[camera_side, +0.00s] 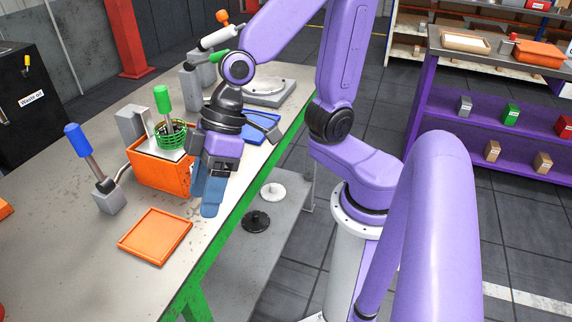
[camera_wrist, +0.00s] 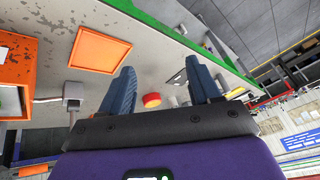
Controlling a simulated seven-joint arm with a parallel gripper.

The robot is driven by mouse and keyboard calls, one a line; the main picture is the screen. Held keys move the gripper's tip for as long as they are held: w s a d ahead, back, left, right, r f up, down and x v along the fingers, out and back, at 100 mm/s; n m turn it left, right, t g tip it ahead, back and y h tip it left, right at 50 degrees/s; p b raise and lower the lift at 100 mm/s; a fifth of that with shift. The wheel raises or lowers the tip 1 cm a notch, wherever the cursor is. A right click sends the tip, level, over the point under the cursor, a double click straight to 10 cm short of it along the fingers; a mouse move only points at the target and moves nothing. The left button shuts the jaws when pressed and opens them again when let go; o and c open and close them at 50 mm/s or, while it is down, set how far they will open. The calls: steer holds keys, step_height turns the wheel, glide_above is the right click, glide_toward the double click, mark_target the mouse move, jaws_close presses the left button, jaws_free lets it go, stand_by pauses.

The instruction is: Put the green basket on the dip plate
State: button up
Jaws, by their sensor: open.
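The green wire basket (camera_side: 171,137) with its upright green handle (camera_side: 163,98) stands at the top of an orange box (camera_side: 160,172) in the side view. A pale flat plate (camera_side: 160,151) shows under the basket on that box, seemingly the dip plate; whether they touch is unclear. My gripper (camera_side: 210,195) points down to the right of the orange box, near the table's front edge, apart from the basket, and partly hides the box. In the wrist view my gripper (camera_wrist: 160,88) is open, its blue fingers spread and nothing between them.
An orange tray (camera_side: 155,236) lies flat in front. A lever with a blue handle (camera_side: 77,140) stands left of the box. A blue tray (camera_side: 262,127) lies behind my gripper. A red round object (camera_wrist: 152,100) shows in the wrist view.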

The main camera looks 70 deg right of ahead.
steer(key=s+d+f+n+h, duration=0.1)
steer(key=s+d+h, duration=0.1)
steer(key=s+d, duration=0.2)
steer(key=s+d+f+n+g+h, duration=0.1)
steer(key=s+d+n+h, duration=0.1)
steer(key=s+d, duration=0.3)
steer(key=d+h, duration=0.1)
steer(key=d, duration=0.3)
steer(key=shift+s, duration=0.2)
